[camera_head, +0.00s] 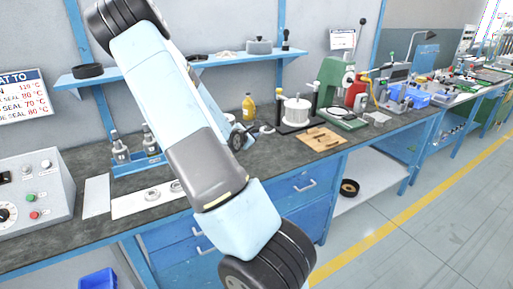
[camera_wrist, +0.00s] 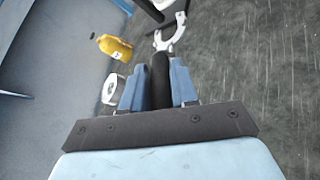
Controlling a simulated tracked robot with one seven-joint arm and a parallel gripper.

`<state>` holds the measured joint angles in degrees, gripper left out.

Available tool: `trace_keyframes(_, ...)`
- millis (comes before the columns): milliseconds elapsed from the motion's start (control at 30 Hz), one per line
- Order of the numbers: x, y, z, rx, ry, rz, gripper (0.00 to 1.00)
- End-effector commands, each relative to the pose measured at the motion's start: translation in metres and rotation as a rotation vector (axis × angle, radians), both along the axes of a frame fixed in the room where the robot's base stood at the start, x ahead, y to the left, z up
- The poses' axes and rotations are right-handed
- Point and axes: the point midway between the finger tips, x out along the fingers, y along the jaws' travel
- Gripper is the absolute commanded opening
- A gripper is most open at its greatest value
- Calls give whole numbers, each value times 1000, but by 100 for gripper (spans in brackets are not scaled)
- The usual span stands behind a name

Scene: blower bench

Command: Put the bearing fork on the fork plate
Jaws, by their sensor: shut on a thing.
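The bearing fork shows in the wrist view as a pale, open-ended fork head (camera_wrist: 172,32) on a black handle. My gripper (camera_wrist: 158,82) is shut on the black handle between its two blue fingers. The fork head points away from the gripper, above the dark bench top. In the head view my arm hides most of the gripper. A bare light-grey plate (camera_head: 97,196) lies on the bench left of a white plate (camera_head: 128,205) that bears several rings. I cannot tell for certain which plate is the fork plate.
A yellow bottle (camera_head: 248,107) and a white pot on a black stand (camera_head: 296,112) are near the gripper. A blue rack (camera_head: 130,167) holds metal parts. A control box (camera_head: 35,196) stands at the left.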

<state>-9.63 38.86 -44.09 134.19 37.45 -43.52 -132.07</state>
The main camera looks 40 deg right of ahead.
Motion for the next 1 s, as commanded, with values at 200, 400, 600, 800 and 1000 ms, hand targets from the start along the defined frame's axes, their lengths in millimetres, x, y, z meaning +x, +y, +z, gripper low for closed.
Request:
trace_keyframes(200,7,-23,-25,1,1,-3,0)
trace_keyframes(400,13,-40,-47,0,-1,-2,0)
trace_keyframes(600,17,-46,-56,0,0,1,0)
trace_keyframes(800,18,-52,-70,2,2,1,0)
trace_keyframes(1000,18,-51,-92,0,0,1,0)
